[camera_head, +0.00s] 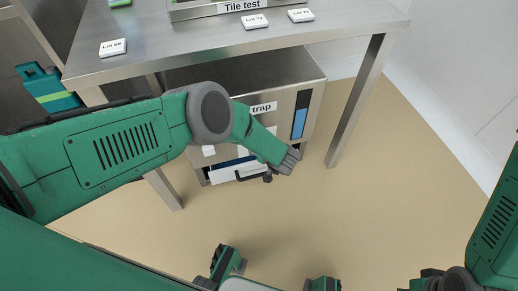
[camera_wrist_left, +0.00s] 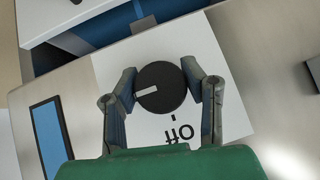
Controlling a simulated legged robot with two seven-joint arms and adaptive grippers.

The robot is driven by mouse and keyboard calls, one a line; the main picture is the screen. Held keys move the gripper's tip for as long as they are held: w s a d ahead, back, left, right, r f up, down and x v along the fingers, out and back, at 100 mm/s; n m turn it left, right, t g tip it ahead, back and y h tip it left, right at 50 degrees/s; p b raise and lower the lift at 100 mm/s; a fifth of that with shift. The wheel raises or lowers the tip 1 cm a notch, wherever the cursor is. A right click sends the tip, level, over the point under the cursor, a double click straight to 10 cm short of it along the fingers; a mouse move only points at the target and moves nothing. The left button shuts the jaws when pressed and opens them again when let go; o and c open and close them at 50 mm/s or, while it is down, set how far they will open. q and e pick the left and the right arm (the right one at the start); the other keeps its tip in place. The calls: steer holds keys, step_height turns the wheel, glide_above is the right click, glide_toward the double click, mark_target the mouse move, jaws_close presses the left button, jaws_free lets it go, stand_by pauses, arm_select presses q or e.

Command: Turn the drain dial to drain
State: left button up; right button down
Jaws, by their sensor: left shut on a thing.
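The drain dial (camera_wrist_left: 161,87) is a round black knob on a white label plate (camera_wrist_left: 222,110) in the left wrist view. Its white pointer mark points left and slightly down in that view, away from the tick above the upside-down word "Off". No "drain" word shows. My left gripper (camera_wrist_left: 160,90) has one finger on each side of the dial and is shut on it. In the head view, my left gripper (camera_head: 288,160) is at the front of the steel box labelled "trap" (camera_head: 300,90), and it hides the dial. My right gripper does not show; only part of that arm does.
The box stands under a steel table (camera_head: 180,40). A white drawer-like part with a dark handle (camera_head: 240,177) sticks out low on its front. A blue gauge strip (camera_head: 299,123) is to the right. Table legs (camera_head: 360,95) flank the box. The floor in front is clear.

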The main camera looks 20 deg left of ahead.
arm_select(q)
steer(key=shift+s+d+f, duration=0.1)
steer(key=shift+d, duration=0.05)
steer(key=o, duration=1.1)
steer(key=shift+o, duration=0.4)
steer(key=shift+s+d+r, duration=0.1)
steer(key=shift+d+r, duration=0.1)
steer(key=shift+r, duration=0.25)
steer(key=v, duration=1.1)
